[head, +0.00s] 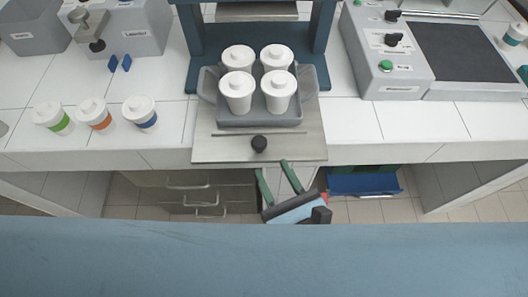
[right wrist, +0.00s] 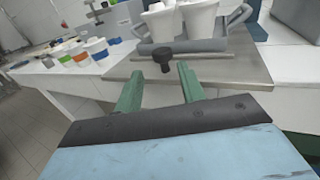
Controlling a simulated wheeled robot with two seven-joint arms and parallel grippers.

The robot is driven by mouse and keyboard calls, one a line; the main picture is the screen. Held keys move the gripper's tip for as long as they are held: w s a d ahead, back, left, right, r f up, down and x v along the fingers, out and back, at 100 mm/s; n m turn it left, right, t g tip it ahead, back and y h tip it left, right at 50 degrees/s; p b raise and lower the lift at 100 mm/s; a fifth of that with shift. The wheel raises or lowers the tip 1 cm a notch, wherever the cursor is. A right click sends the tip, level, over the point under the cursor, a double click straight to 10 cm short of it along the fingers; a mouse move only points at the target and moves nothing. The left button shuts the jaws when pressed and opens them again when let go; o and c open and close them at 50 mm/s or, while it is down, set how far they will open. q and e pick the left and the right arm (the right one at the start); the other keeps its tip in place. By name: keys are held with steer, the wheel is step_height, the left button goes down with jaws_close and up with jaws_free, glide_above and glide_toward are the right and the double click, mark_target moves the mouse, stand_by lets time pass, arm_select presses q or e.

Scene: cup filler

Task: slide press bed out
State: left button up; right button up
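The press bed (head: 205,150) is a flat metal plate that sticks out past the counter's front edge under a blue press frame (head: 201,42). A round black knob (head: 259,143) stands near its front edge; the knob also shows in the right wrist view (right wrist: 163,58). A grey tray (head: 262,121) with several lidded white cups (head: 237,92) sits on the bed. My right gripper (head: 274,171), with green fingers, is open just in front of the knob and apart from it. In the right wrist view its fingers (right wrist: 157,85) point toward the knob. My left gripper is not in view.
Three lidded cups with green (head: 53,117), orange (head: 102,115) and blue (head: 140,113) bands stand on the left counter. A grey control box (head: 387,66) stands at right. Drawers (head: 190,192) and a blue bin (head: 363,184) lie below the counter.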

steer(key=v, duration=0.3)
steer(key=shift+s+d, duration=0.15)
steer(key=shift+s, duration=0.2)
steer(key=w+d+f+m+g+h, duration=0.1)
steer(key=d+f+m+g+h, duration=0.35)
steer(key=f, duration=0.85)
steer(key=d+f+m+g+h, duration=0.15)
steer(key=d+f+m, duration=0.5)
steer(key=f, duration=0.65)
steer(key=s+d+f+m+g+h, duration=0.1)
steer(key=s+d+f+m+g, duration=0.1)
steer(key=s+d+f+m, duration=0.3)
steer(key=s+d+f+m+g, duration=0.2)
steer(key=f+m+g, duration=0.1)
steer(key=f+m, duration=0.5)
steer(key=s+d+f+m+g, duration=0.1)
steer(key=s+f+m+g, duration=0.1)
steer(key=s+m, duration=0.5)
steer(key=s+d+f+m+g, duration=0.2)
steer(key=s+f+m, duration=0.3)
steer(key=s+m, duration=0.2)
steer(key=shift+s+d+f+m+h, duration=0.2)
steer(key=shift+s+f+m+h, duration=0.15)
steer(key=shift+s, duration=0.1)
